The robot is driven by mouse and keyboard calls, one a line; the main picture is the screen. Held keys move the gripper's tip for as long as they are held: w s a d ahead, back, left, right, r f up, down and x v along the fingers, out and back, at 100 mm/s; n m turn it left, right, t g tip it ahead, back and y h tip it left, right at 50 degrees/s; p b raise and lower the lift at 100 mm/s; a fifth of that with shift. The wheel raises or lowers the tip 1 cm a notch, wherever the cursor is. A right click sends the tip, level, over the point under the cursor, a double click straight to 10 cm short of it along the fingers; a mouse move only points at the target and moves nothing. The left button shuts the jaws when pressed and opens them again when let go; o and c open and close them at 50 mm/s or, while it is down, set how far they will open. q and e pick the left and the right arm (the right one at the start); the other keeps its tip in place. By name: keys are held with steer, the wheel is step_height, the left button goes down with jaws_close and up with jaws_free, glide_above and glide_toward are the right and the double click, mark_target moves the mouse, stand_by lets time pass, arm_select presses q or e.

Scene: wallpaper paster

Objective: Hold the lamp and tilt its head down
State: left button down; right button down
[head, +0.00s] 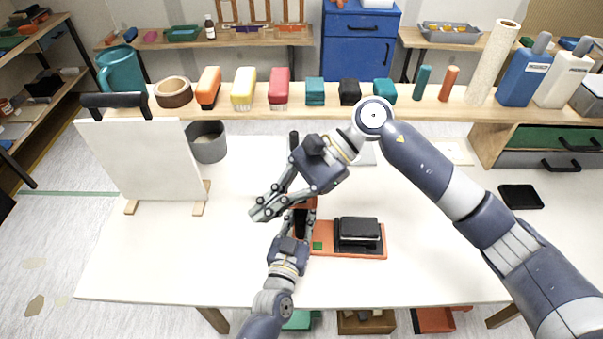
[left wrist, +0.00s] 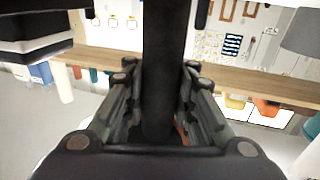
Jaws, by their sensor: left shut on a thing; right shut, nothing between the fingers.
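A dark upright post, apparently the lamp's stem (left wrist: 165,65), runs through the middle of the left wrist view. My left gripper (left wrist: 160,100) is shut on it, one finger on each side. In the head view my left gripper (head: 301,216) reaches up from the bottom, beside an orange base plate (head: 325,247). My right gripper (head: 258,212) is shut and empty. It hangs in front of the post, its tips pointing down and left. A dark piece (head: 294,140) shows just above it, possibly the lamp's top. Most of the lamp, including how its head is tilted, is hidden.
A black box (head: 358,231) sits on the orange plate's right part. A white board (head: 145,160) on wooden feet and a grey pot (head: 207,142) stand on the left. A shelf (head: 410,108) with several blocks and bottles runs behind. The white table's front left is clear.

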steer(key=w+d+r+n+t+h, duration=0.6)
steer(key=w+r+n+t+h, duration=0.25)
steer(key=w+t+h, duration=0.2)
steer(key=shift+g, duration=0.45)
steer(key=f, duration=1)
steer(key=shift+w+f, duration=0.3)
steer(key=shift+f, duration=0.05)
steer(key=shift+s+a+f, duration=0.1)
steer(key=shift+s+f, duration=0.2)
steer(key=shift+s, duration=0.2)
